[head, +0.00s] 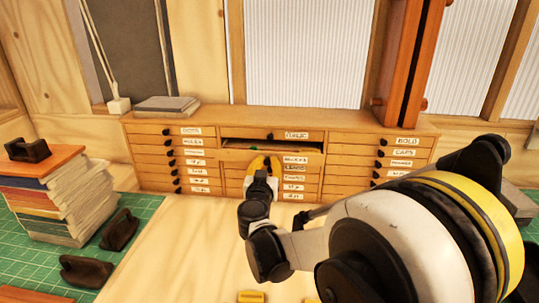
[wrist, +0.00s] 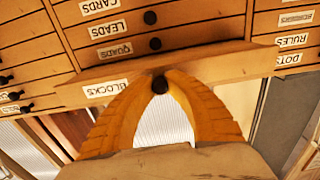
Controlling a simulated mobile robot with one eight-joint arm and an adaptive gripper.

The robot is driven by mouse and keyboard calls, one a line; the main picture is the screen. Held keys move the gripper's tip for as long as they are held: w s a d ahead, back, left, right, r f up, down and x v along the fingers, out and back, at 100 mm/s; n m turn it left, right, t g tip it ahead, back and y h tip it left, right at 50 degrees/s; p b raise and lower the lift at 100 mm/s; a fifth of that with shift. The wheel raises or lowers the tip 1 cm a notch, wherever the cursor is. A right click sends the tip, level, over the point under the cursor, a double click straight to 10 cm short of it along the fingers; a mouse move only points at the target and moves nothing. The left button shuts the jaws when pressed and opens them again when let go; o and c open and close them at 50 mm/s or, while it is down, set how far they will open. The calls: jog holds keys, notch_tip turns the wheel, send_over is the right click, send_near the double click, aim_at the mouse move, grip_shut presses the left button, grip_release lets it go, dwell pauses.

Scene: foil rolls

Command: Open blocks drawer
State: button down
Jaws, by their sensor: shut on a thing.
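The blocks drawer (head: 307,159) is in the middle column of the wooden cabinet, under the top drawer. It stands out from the cabinet face, with a dark gap above its front in the head view. In the wrist view, which is upside down, its front carries the BLOCKS label (wrist: 106,89) and a dark round knob (wrist: 160,85). My gripper (head: 263,161) has its yellow fingers closed around this knob; the fingers also show in the wrist view (wrist: 160,92). The drawer's contents cannot be made out.
The wooden cabinet (head: 185,120) has several other labelled drawers, which look shut. A stack of books (head: 50,200) and dark objects (head: 120,230) lie on the green mat at left. A grey slab (head: 166,104) lies on the cabinet top. The wooden tabletop (head: 185,240) in front is largely clear.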

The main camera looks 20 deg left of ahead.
jog(key=v, duration=0.4)
jog(key=shift+s, duration=0.2)
jog(key=c, duration=1.3)
grip_release()
jog(key=v, duration=1.2)
